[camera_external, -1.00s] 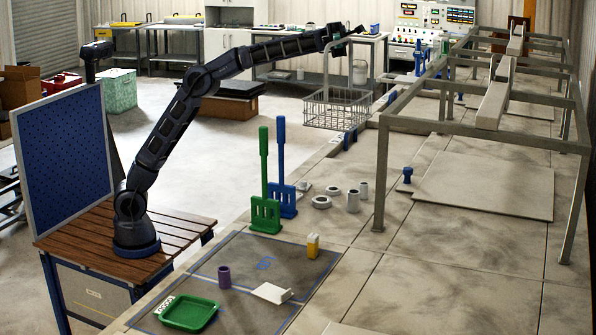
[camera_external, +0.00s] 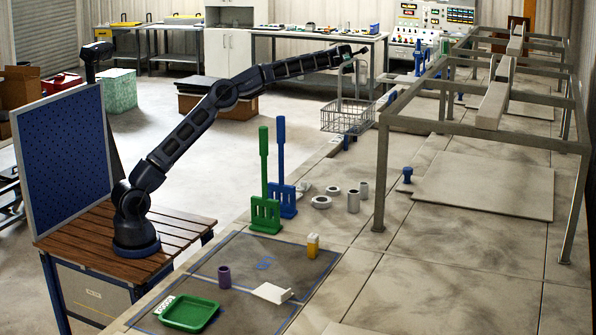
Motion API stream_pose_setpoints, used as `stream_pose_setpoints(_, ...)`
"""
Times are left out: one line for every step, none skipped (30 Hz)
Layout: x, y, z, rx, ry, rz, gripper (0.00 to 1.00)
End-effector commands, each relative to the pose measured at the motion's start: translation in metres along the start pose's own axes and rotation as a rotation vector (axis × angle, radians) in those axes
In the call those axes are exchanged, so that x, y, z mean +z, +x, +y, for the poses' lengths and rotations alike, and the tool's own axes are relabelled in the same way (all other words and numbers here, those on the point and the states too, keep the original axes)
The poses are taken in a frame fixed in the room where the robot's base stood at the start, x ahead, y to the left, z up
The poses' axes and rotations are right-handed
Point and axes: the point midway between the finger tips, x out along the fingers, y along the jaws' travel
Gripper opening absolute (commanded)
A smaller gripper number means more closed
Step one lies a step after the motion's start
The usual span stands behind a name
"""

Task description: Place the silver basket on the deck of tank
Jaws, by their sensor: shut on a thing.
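The silver basket (camera_external: 346,118) is a wire basket with a tall handle, in the upper middle of the view. My gripper (camera_external: 352,62) is at the end of the outstretched arm and is shut on the top of the basket's handle. The basket hangs upright below it, at the left edge of the long tank deck (camera_external: 400,262). Whether the basket's bottom touches the deck cannot be told from this angle.
A metal frame (camera_external: 482,136) stands on the deck just right of the basket. Green (camera_external: 265,212) and blue (camera_external: 287,200) paddles stand nearer the camera, with several grey rings and cups beside them. A flat cover plate (camera_external: 485,185) lies under the frame.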

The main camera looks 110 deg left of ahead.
Motion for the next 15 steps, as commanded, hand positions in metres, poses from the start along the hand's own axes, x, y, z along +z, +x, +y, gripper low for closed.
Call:
stream_pose_setpoints(-0.001,-0.016,0.005,-0.002,0.001,-0.005,0.0)
stream_pose_setpoints(-0.002,-0.024,0.007,-0.002,0.002,-0.008,0.0)
stream_pose_setpoints(-0.004,-0.034,0.01,-0.001,0.002,-0.011,0.0)
stream_pose_setpoints(-0.004,-0.041,0.013,0.0,0.002,-0.012,0.0)
stream_pose_setpoints(-0.005,-0.047,0.015,0.001,0.002,-0.013,0.0)
stream_pose_setpoints(-0.007,-0.055,0.018,0.001,0.002,-0.015,0.0)
stream_pose_setpoints(-0.008,-0.06,0.019,0.002,0.003,-0.017,0.0)
stream_pose_setpoints(-0.008,-0.064,0.021,0.002,0.003,-0.018,0.0)
stream_pose_setpoints(-0.009,-0.069,0.022,0.002,0.003,-0.019,0.0)
stream_pose_setpoints(-0.01,-0.072,0.023,0.002,0.004,-0.02,0.0)
stream_pose_setpoints(-0.01,-0.075,0.024,0.002,0.004,-0.021,0.0)
stream_pose_setpoints(-0.011,-0.078,0.025,0.002,0.004,-0.021,0.0)
stream_pose_setpoints(-0.011,-0.079,0.027,0.002,0.003,-0.022,0.0)
stream_pose_setpoints(-0.012,-0.081,0.029,0.002,0.002,-0.022,0.0)
stream_pose_setpoints(-0.013,-0.082,0.033,0.002,0.001,-0.022,0.0)
